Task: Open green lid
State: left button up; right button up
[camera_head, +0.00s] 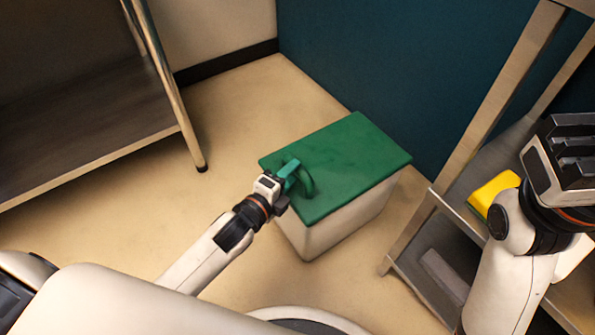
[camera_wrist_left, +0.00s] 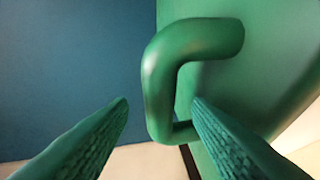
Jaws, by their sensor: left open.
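The green lid (camera_head: 355,155) lies flat and closed on a white bin (camera_head: 338,226) on the floor. A green handle (camera_head: 308,181) arches up near the lid's left edge. In the left wrist view the handle (camera_wrist_left: 160,75) is large and close, ahead of and between the fingertips. My left gripper (camera_head: 289,175) is at the handle, open, with one green finger on each side in its wrist view (camera_wrist_left: 161,103). Contact between fingers and handle cannot be made out. My right gripper (camera_head: 570,150) is at the right edge of the head view, away from the bin; its fingers are unclear.
A blue wall (camera_head: 400,75) stands close behind the bin. A metal shelf rack (camera_head: 480,125) with a yellow item (camera_head: 492,192) stands to the right. A metal table (camera_head: 75,100) is at the upper left. Floor (camera_head: 235,110) is clear left of the bin.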

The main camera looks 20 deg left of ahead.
pick_arm(q)
jog(key=shift+b+x, duration=0.55)
jog(key=shift+x, duration=1.3)
grip_shut()
